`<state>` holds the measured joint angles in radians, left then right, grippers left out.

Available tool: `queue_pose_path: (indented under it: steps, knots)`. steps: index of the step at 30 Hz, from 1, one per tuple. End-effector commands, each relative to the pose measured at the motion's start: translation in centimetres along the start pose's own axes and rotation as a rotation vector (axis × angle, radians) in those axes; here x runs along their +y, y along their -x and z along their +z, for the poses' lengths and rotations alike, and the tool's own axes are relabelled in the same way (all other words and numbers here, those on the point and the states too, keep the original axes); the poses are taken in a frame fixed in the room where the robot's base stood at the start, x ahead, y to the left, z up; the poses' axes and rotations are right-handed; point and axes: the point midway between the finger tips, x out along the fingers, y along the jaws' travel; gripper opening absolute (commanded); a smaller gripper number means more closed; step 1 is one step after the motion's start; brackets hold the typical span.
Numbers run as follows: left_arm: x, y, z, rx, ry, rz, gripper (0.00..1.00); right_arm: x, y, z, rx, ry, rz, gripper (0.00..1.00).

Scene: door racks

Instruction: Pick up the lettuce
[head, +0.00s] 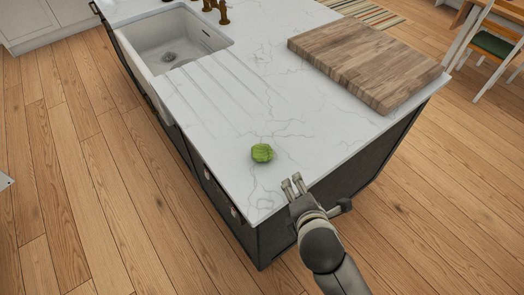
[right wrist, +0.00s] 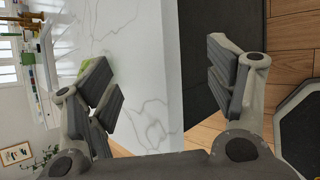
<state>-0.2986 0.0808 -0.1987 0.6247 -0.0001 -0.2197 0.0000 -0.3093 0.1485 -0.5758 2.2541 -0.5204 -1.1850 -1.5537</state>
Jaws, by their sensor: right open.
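The lettuce (head: 262,153) is a small green head on the white marble countertop (head: 225,145), near the front corner of the island. My right gripper (head: 293,184) is just below and to the right of it in the head view, at the counter's edge, apart from the lettuce. In the right wrist view the right gripper (right wrist: 165,85) is open and empty, its fingers on either side of the counter edge. A bit of the lettuce (right wrist: 86,67) shows behind the left finger there, mostly hidden. My left gripper is not in view.
A wooden cutting board (head: 368,62) lies at the right back of the counter. The counter around the lettuce is clear. A chair (head: 492,50) stands at the far right.

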Motion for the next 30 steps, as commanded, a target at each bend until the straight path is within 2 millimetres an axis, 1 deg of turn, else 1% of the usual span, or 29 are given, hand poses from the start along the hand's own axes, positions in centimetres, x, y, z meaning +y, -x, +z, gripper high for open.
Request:
queue_pose_path:
  steps: [1,6,9,12,15,17,24,27,30]
  knots:
    - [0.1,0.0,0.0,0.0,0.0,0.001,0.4,1.2,-0.1,-0.3,-0.013,0.113,0.036,0.77]
    - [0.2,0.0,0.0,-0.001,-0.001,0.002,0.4,5.1,-0.1,-1.8,-0.088,0.553,0.158,0.77]
    - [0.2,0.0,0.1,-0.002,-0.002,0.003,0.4,7.0,0.2,-2.7,-0.142,0.774,0.212,0.77]
    - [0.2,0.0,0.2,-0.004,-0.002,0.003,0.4,8.3,0.5,-3.4,-0.188,0.933,0.249,0.77]
    - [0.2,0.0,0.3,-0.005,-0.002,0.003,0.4,9.1,0.6,-3.9,-0.217,1.027,0.269,0.77]
    - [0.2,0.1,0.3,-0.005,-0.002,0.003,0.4,9.4,0.3,-4.0,-0.226,1.054,0.273,0.77]
    - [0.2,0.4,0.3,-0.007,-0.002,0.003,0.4,10.7,-3.1,-3.8,-0.229,1.064,0.274,0.77]
    - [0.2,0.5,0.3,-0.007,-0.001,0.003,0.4,11.1,-4.1,-3.8,-0.229,1.063,0.276,0.77]
    - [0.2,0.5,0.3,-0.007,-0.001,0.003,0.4,11.1,-4.6,-3.7,-0.228,1.062,0.274,0.77]
